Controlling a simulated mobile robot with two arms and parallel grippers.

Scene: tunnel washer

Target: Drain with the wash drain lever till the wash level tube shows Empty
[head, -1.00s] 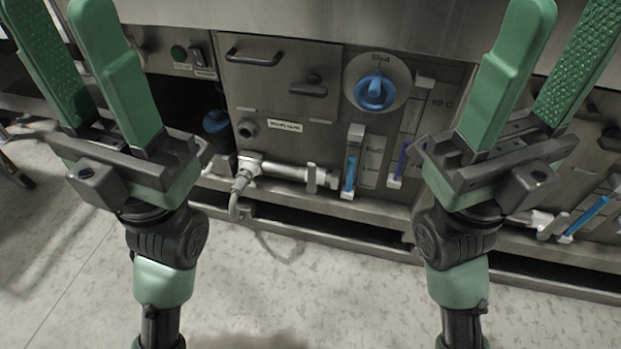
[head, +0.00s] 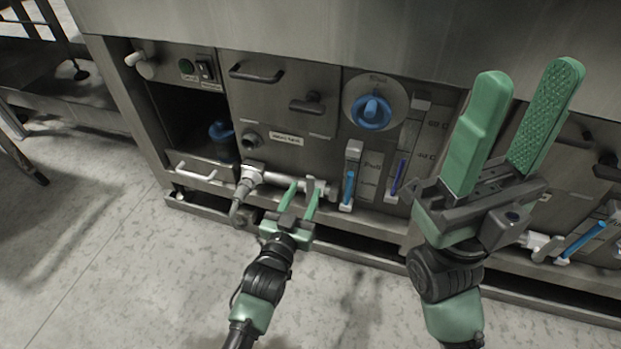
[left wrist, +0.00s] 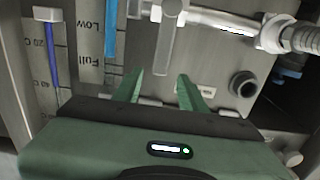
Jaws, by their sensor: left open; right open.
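The wash drain lever, a pale upright handle on the drain pipe, shows in the left wrist view (left wrist: 166,48) and is partly hidden behind my fingers in the head view. My left gripper (head: 303,186) is open at the pipe. In the left wrist view its fingertips (left wrist: 158,82) lie to either side of the lever's line, apparently not gripping it. The wash level tube (head: 349,187) holds a blue column reaching near the Full mark; it also shows in the left wrist view (left wrist: 111,38). My right gripper (head: 520,112) is open and empty, raised in front of the panel at right.
The white drain pipe (head: 275,180) runs along the panel's lower edge. A blue dial (head: 371,112) sits above the tube, and a thermometer (head: 399,176) stands to its right. A second blue tube (head: 586,240) is at far right. The floor before the panel is clear.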

